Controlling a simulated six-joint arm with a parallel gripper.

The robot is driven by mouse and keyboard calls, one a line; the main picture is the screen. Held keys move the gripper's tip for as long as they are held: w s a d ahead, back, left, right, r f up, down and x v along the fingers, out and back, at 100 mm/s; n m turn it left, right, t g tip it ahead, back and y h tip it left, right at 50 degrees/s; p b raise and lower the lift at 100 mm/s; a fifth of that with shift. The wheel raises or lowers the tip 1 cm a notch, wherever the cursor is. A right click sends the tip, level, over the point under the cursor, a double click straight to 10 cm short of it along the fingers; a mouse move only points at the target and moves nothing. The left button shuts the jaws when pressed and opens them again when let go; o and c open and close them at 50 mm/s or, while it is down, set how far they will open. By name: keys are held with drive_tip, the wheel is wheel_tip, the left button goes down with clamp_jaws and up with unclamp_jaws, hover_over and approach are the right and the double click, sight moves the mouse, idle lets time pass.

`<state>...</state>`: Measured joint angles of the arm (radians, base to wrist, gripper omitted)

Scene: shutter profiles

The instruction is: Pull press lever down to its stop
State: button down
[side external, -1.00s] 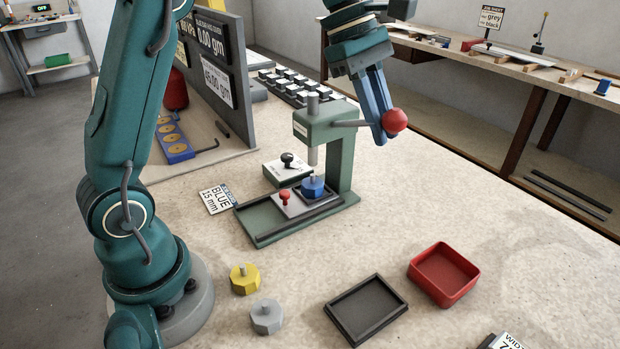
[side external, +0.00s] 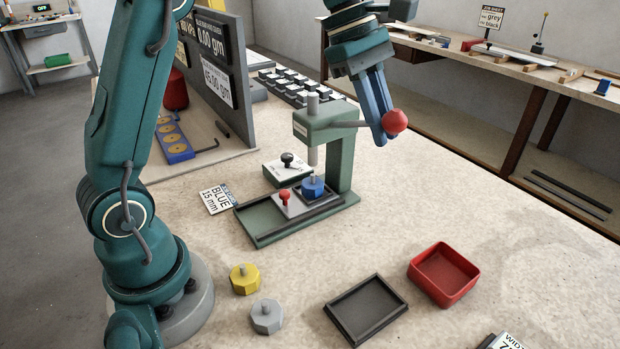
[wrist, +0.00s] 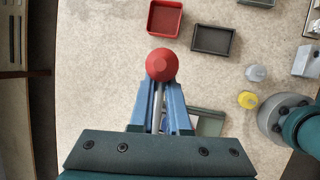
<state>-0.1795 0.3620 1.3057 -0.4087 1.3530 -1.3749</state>
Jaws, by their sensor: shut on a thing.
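The green press (side external: 341,160) stands on the table with its ram above a blue die (side external: 313,187). Its lever (side external: 350,124) is a grey rod with a red ball (side external: 396,121) at the end. The lever sticks out to the right, near level. My gripper (side external: 382,138) points down and is shut on the lever rod just inside the ball. In the wrist view the red ball (wrist: 161,64) sits just beyond the blue fingers (wrist: 160,108), with the rod between them.
A red-knobbed plate (side external: 290,203) lies on the press base beside the die. A yellow die (side external: 245,278), a grey die (side external: 267,316), a black tray (side external: 365,329) and a red tray (side external: 466,295) lie in front. The table right of the press is clear.

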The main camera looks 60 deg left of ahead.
drive_tip(key=shift+d+f+y, duration=0.6)
drive_tip(key=shift+f+y, duration=0.1)
drive_tip(key=shift+f, duration=0.2)
wheel_tip(320, 180, down, 11)
drive_tip(key=a+m+y, duration=0.1)
drive_tip(key=y, duration=0.8)
drive_tip(key=shift+a, duration=0.2)
drive_tip(key=shift+s+f, duration=0.1)
drive_tip(key=c, duration=0.9)
unclamp_jaws()
